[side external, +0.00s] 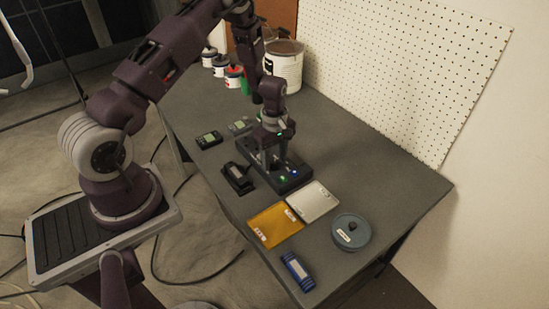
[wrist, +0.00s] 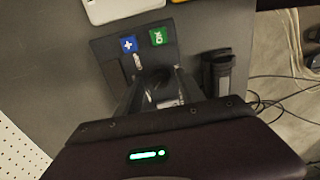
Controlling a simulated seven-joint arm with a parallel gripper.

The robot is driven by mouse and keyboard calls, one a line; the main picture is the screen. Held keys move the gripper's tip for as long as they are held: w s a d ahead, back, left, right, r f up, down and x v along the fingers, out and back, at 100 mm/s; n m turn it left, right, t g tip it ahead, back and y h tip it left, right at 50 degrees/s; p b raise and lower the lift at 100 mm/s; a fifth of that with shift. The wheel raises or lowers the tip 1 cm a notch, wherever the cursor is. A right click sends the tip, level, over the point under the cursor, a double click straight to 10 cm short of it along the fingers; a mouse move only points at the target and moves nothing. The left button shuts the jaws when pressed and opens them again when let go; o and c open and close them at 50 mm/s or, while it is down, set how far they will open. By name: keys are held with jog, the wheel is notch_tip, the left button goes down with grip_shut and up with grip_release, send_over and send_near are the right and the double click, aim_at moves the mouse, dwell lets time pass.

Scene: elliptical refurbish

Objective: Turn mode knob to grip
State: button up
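A black holder (side external: 238,178) stands close left of the box. Small meters, jars and a white bucket (side external: 285,68) are behind.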

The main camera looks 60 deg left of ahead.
grip_shut()
jog(key=m, duration=0.8)
jog(key=shift+m, duration=0.3)
jog(key=m, duration=0.4)
jog(key=shift+m, duration=2.6)
